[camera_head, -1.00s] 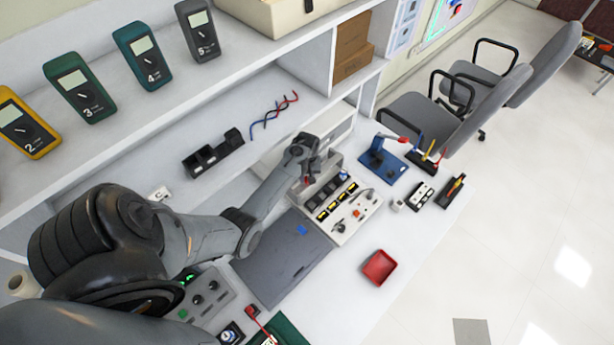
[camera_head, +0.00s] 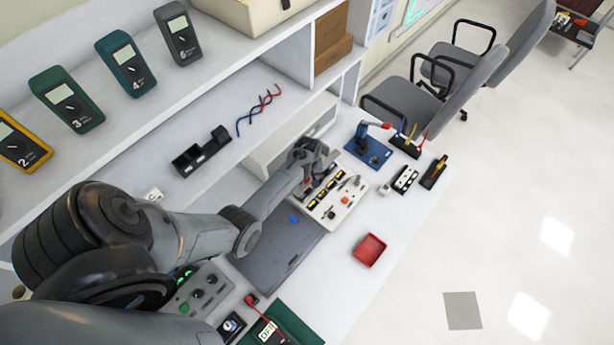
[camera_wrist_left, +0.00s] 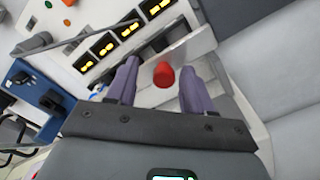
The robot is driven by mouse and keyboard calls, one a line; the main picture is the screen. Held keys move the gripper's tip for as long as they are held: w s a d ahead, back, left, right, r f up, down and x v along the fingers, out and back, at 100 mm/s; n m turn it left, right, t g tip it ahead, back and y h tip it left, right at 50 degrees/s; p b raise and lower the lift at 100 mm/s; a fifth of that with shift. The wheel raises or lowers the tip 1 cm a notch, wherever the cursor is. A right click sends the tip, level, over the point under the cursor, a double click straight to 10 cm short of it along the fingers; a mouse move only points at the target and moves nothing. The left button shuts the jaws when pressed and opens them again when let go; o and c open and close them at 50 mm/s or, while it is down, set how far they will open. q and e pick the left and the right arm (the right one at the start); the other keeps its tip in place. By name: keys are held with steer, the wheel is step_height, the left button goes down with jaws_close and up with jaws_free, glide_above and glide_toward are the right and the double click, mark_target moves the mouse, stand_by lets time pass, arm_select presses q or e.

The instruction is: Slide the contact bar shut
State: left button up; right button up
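The white chassis panel (camera_head: 329,214) stands on the bench, with a row of black slots with yellow marks. My left gripper (camera_head: 308,180) is over its back left end in the head view. In the left wrist view, my left gripper (camera_wrist_left: 160,88) has its two fingers apart. A red knob (camera_wrist_left: 163,75) shows between them, with gaps on both sides. A pale flat bar (camera_wrist_left: 192,46) runs beside the knob; it looks like the contact bar, partly hidden by a finger. I cannot tell whether the knob is fixed to it. My right gripper is not in view.
A grey mat (camera_head: 270,255) lies in front of the panel. A red tray (camera_head: 369,250) and a blue-based lever device (camera_head: 368,152) stand to the right. A shelf (camera_head: 240,75) overhangs the back of the bench. The bench around the red tray is clear.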

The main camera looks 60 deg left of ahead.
arm_select(q)
steer(key=shift+a, duration=0.15)
steer(key=shift+r, duration=0.1)
step_height(320, 180, up, 11)
stand_by(0.6)
steer(key=shift+s+f, duration=0.1)
steer(key=shift+f, duration=0.1)
